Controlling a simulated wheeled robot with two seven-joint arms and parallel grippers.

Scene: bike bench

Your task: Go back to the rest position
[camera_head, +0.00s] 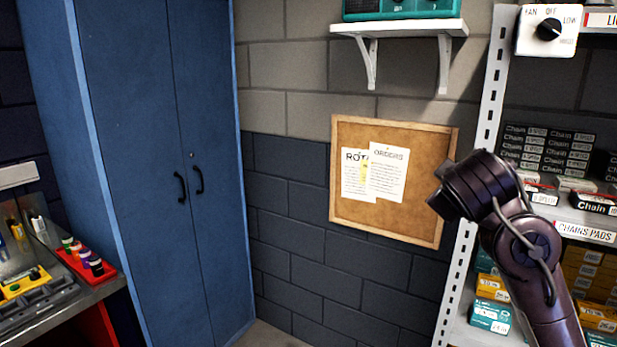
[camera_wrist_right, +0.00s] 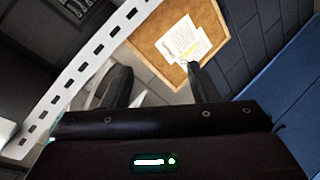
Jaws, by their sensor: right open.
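My right gripper (camera_head: 441,204) is raised at the right of the head view, in front of the shelf's upright and the corkboard's right edge. In the right wrist view its two fingers (camera_wrist_right: 158,86) stand apart with nothing between them. The corkboard (camera_head: 340,205) with pinned papers hangs on the wall beyond; it also shows in the wrist view (camera_wrist_right: 150,40). My left gripper is in neither view.
A metal shelf unit (camera_head: 487,110) with several chain boxes (camera_head: 545,145) is close to my right arm. A blue cabinet (camera_head: 130,130) stands at the left, beside a workbench with a red tray (camera_head: 107,273) of small bottles. A white wall shelf (camera_head: 400,28) holds a teal device (camera_head: 400,10).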

